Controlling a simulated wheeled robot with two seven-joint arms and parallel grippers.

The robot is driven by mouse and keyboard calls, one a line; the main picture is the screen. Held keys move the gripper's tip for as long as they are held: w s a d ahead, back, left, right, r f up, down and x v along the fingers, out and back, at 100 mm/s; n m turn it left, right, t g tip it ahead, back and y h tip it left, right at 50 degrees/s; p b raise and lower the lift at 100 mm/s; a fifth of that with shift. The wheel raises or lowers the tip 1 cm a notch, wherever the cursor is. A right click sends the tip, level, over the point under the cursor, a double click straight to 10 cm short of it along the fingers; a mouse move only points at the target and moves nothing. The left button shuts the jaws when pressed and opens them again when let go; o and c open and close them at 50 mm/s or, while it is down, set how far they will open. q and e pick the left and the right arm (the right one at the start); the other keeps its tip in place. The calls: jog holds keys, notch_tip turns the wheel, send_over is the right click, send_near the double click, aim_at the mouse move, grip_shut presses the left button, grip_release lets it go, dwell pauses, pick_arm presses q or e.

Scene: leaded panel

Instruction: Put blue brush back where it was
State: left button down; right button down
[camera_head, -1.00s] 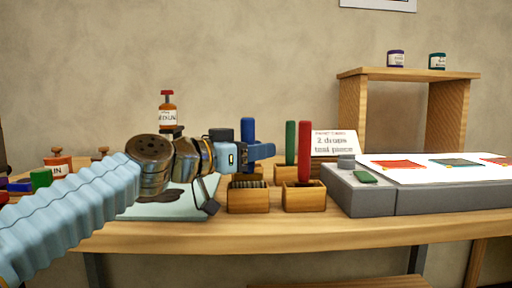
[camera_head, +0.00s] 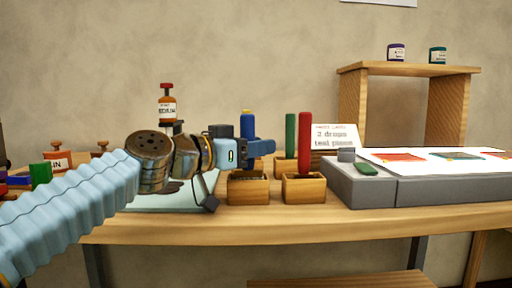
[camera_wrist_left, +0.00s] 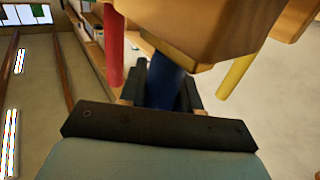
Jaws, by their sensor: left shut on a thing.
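The blue brush (camera_head: 247,126) stands upright, with my left gripper (camera_head: 262,148) shut around its handle. In the left wrist view the blue handle (camera_wrist_left: 165,82) sits between my fingers, and its end runs to the edge of a wooden holder (camera_wrist_left: 215,30). In the head view the brush is above or behind the front left wooden holder (camera_head: 248,190); its lower end is hidden, so I cannot tell whether it is seated. A yellow handle top (camera_head: 246,111) shows just behind the brush. My right gripper is not in view.
A red handle (camera_head: 305,143) stands in the front right holder (camera_head: 304,190), with a green handle (camera_head: 290,135) behind it. A grey slab (camera_head: 370,190) lies right of them. An orange bottle (camera_head: 167,107) stands to the left.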

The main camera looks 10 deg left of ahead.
pick_arm(q)
jog(key=c, duration=0.7)
grip_release()
jog(key=shift+f, duration=0.1)
jog(key=shift+s+a, duration=0.2)
jog(key=shift+s, duration=0.05)
jog(key=b+v, duration=0.2)
jog(key=v, duration=1.1)
